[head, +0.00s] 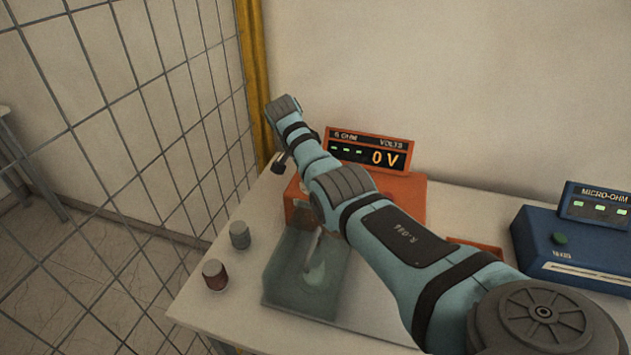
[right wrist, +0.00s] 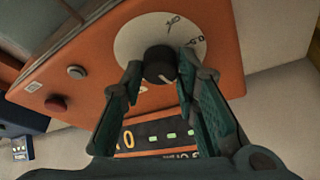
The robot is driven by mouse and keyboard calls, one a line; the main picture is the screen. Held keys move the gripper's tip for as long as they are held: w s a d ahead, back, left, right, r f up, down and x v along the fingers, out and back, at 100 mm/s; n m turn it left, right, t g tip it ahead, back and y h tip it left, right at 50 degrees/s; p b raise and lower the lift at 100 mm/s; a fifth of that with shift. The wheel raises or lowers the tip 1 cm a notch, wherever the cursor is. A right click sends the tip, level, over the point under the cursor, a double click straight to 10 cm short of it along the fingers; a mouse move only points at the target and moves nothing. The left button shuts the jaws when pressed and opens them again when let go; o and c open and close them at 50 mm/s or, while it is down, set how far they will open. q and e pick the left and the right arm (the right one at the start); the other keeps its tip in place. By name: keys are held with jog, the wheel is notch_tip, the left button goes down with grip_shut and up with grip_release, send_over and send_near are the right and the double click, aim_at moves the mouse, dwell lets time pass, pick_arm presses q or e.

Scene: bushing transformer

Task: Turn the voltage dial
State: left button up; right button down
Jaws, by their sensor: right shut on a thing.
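The voltage dial is a black knob (right wrist: 160,64) on a round white scale plate (right wrist: 135,38), set in the orange panel of the voltage unit. My right gripper (right wrist: 158,72) has its two fingers on either side of the knob and is shut on it in the right wrist view. In the head view the orange unit (head: 412,195) stands at the back of the table with a display (head: 368,152) reading 0 V. My right arm crosses in front of the unit there and hides the dial. My left gripper is in neither view.
A blue micro-ohm unit (head: 570,250) stands at the right. A clear greenish box (head: 300,290) lies in front of the orange unit. Grey (head: 240,235) and red-brown (head: 215,275) cylinders stand at the table's left edge. A wire mesh fence (head: 130,130) is on the left.

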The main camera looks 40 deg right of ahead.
jog(key=shift+m+b, duration=0.5)
jog(key=shift+b, duration=0.05)
jog(key=c, duration=1.2)
grip_release()
jog(key=shift+c, duration=0.2)
jog(key=v, duration=1.2)
jog(key=shift+w, duration=0.3)
